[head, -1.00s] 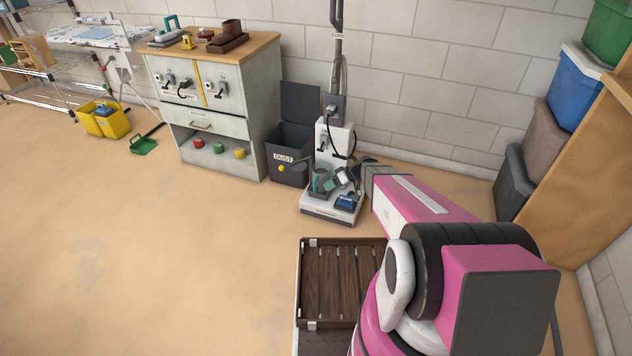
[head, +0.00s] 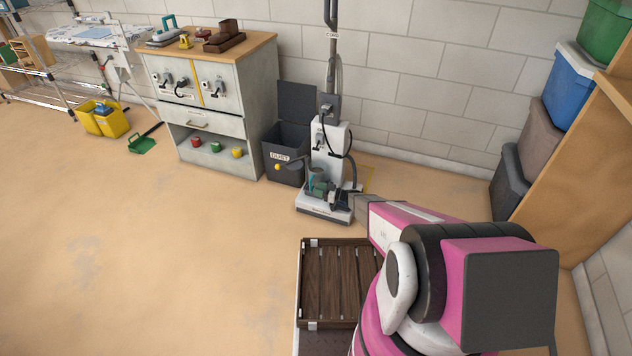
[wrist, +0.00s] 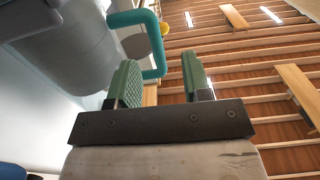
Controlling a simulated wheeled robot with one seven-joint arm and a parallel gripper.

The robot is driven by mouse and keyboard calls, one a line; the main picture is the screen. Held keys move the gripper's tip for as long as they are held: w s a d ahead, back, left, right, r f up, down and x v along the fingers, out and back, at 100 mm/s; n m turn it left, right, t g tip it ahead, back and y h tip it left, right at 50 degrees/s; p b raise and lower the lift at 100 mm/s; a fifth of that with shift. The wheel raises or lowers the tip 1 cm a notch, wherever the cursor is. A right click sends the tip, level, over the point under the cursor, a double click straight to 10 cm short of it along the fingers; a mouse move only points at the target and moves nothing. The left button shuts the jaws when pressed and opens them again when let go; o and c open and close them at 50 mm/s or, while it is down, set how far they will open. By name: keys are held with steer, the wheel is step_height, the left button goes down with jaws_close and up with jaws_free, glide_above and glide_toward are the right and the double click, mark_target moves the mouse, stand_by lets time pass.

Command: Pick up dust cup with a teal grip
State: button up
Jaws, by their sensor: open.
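The dust cup is a grey, rounded body (wrist: 65,45) with a teal loop grip (wrist: 158,45), filling the upper left of the wrist view. In the head view its teal part (head: 319,178) shows low on the upright vacuum, partly hidden by my gripper (head: 328,190). My gripper (wrist: 160,68) is open, with green ribbed finger pads. In the wrist view the lower part of the teal grip shows in the gap between the fingertips. I cannot tell whether a finger touches it.
The upright vacuum (head: 329,145) stands near the wall beside a dark bin labelled DUST (head: 285,167). A grey cabinet (head: 226,120) is left of it. A slatted wooden crate (head: 340,285) lies in front. Stacked bins (head: 510,182) line the right.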

steer(key=x, duration=0.6)
steer(key=shift+w+a, duration=0.3)
steer(key=shift+a, duration=0.05)
steer(key=shift+r, duration=0.1)
jaws_close()
